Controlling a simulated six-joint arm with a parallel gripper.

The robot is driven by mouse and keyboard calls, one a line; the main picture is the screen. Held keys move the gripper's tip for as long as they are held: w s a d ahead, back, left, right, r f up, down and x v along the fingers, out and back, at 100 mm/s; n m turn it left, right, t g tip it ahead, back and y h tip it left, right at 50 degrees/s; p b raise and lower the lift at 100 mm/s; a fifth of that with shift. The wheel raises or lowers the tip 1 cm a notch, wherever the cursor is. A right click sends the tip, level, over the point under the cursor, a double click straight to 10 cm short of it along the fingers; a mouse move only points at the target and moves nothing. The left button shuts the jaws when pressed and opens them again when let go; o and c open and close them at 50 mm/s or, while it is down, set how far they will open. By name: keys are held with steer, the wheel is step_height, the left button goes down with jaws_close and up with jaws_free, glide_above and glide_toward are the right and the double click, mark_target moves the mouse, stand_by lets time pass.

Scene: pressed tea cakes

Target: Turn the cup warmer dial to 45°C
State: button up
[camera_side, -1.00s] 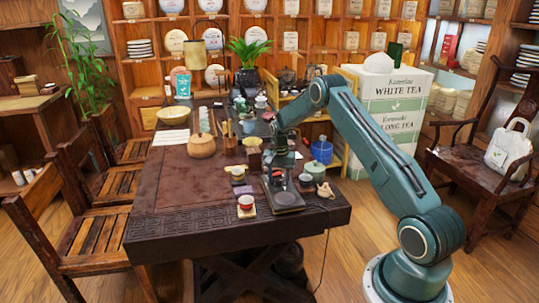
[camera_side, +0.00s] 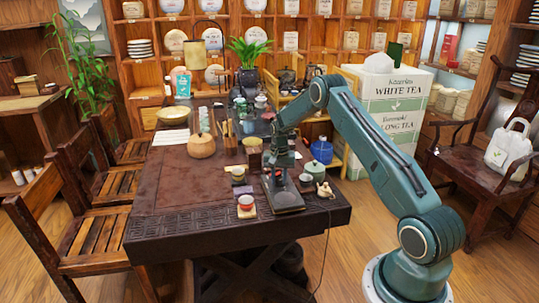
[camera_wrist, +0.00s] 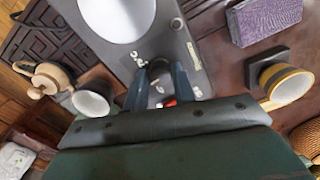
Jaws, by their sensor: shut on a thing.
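The cup warmer is a flat dark grey unit with a pale round heating plate. In the side view the cup warmer (camera_side: 287,203) lies near the table's front right corner. In the wrist view the cup warmer (camera_wrist: 100,42) fills the top middle, with small pale markings and a red spot on its panel. My gripper (camera_side: 275,192) points down at the warmer's left part. In the wrist view my gripper (camera_wrist: 158,82) has its two fingers on either side of the dark dial (camera_wrist: 158,70), shut on it. The dial is mostly hidden, and its setting cannot be read.
A white cup (camera_wrist: 92,101) and a beige teapot (camera_wrist: 48,80) stand close left of the warmer in the wrist view. A purple box (camera_wrist: 264,20) and a yellow-rimmed cup (camera_wrist: 286,84) are to the right.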

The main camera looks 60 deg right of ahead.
mark_target(279, 180)
steer(key=n, duration=1)
stand_by(0.5)
steer(key=o, duration=1)
step_height(279, 180, up, 14)
stand_by(0.4)
steer(key=shift+f, duration=0.1)
